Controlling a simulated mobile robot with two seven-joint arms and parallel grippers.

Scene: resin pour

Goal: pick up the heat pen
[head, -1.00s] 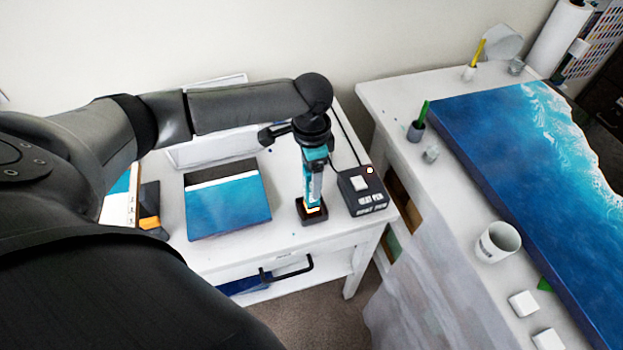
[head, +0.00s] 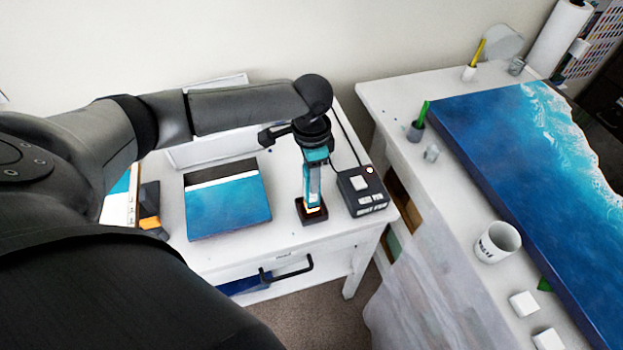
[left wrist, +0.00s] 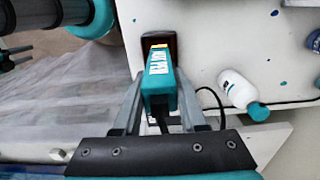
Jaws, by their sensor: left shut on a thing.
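The heat pen (left wrist: 160,84) is teal with a white label and a dark cord. It stands upright in a small dark holder (head: 312,213) on the white side table. In the head view the pen's teal body (head: 316,155) shows below my left wrist, with an orange-yellow part near the holder. My left gripper (head: 313,184) points down and is shut on the pen. In the left wrist view the grey fingers (left wrist: 158,100) lie on both sides of it. The pen's lower end is hidden in the holder.
A black control box (head: 362,190) stands just right of the holder. A blue-painted panel (head: 228,205) lies to the left. A white bottle with a teal cap (left wrist: 238,89) is near the pen in the left wrist view. A worktable with a large blue resin piece (head: 520,150) is at right.

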